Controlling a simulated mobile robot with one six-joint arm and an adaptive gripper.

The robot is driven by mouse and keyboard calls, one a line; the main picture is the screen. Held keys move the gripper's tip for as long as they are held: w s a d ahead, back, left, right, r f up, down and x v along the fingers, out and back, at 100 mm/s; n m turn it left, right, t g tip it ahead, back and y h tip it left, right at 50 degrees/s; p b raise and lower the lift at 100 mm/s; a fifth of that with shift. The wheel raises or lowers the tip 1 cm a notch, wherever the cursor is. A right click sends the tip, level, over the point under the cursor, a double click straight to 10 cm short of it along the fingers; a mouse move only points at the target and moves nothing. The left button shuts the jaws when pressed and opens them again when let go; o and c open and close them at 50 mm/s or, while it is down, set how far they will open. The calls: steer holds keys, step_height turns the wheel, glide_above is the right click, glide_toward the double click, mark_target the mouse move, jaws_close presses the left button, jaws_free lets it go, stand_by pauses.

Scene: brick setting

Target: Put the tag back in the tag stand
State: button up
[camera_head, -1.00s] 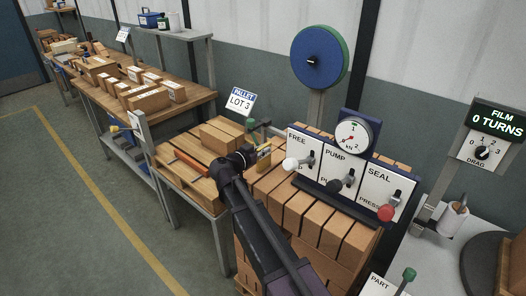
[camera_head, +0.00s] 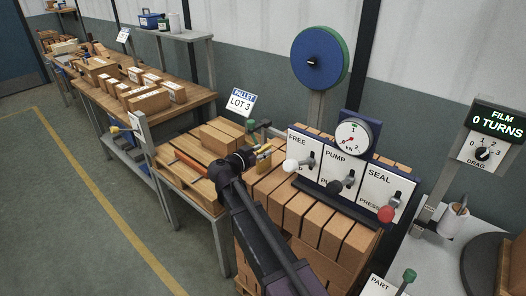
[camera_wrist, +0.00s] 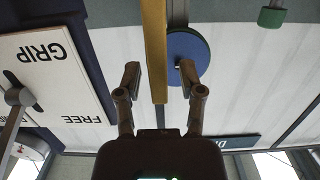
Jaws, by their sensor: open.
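My gripper (camera_head: 262,156) is over the strapped boxes, left of the lever panel; it is small and partly hidden by my arm in the head view. In the wrist view its two fingers (camera_wrist: 160,76) are apart, with a yellow bar-like piece (camera_wrist: 154,40) showing between them and a gap on each side. I cannot tell whether this piece is the tag. A white and blue placard reading PALLET LOT 3 (camera_head: 240,102) stands upright behind the gripper. I cannot make out a separate tag stand.
The lever panel (camera_head: 337,177) with its gauge (camera_head: 352,138) stands close to the right of my gripper. A blue reel (camera_head: 318,58) rises on a post behind. Stacked cartons (camera_head: 290,207) lie below. A pallet with boxes and an orange rod (camera_head: 190,163) is at left. The floor at left is clear.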

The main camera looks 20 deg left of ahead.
steer(key=p+v, duration=0.1)
steer(key=v, duration=1)
steer(key=shift+s, duration=0.25)
